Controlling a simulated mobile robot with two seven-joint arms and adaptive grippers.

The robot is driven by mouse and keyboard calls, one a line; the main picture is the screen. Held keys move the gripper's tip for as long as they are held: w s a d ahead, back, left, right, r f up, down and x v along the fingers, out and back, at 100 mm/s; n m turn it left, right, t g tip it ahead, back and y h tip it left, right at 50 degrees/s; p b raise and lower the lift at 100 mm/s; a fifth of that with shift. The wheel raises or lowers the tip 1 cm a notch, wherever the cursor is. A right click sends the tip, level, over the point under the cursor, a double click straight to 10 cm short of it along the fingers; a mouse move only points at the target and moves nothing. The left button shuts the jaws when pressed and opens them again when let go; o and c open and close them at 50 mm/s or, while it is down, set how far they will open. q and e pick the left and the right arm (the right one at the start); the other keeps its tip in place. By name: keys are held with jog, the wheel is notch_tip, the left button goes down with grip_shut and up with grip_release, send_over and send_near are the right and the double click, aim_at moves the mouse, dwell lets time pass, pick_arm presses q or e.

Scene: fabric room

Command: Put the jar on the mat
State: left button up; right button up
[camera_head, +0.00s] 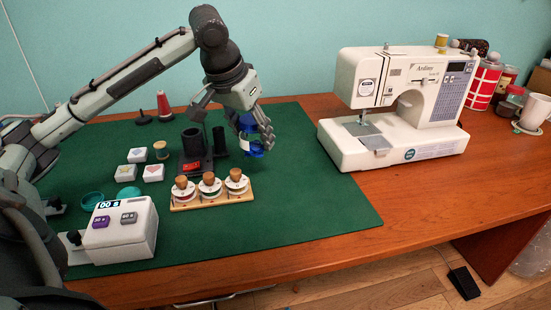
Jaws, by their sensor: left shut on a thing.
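My left gripper (258,132) is shut on a blue jar (249,124) with a pale label, partly hidden by the fingers. It holds the jar upright over the right part of the green mat (300,215), just right of a dark cylinder. I cannot tell whether the jar's base touches the mat. My right gripper is not in view.
A wooden rack with three corked jars (210,189) stands in front of the black holder (194,145). A white timer box (120,232) is at front left. A white sewing machine (405,105) stands right of the mat. The mat's right front is clear.

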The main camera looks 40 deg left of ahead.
pick_arm(q)
jog(key=d+f, duration=0.1)
jog(key=w+d+f, duration=0.1)
jog(key=d, duration=0.1)
jog(key=w+d+f, duration=0.1)
jog(key=d, duration=0.1)
jog(key=shift+w+d+f, duration=0.15)
jog(key=shift+d+f, duration=0.05)
jog(key=shift+f, duration=2.1)
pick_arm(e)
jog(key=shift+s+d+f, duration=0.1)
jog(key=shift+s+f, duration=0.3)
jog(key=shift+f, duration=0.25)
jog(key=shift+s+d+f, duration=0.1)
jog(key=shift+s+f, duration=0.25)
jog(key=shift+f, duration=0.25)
pick_arm(q)
jog(key=o, duration=1.3)
jog(key=shift+f, duration=0.1)
jog(key=v, duration=1.2)
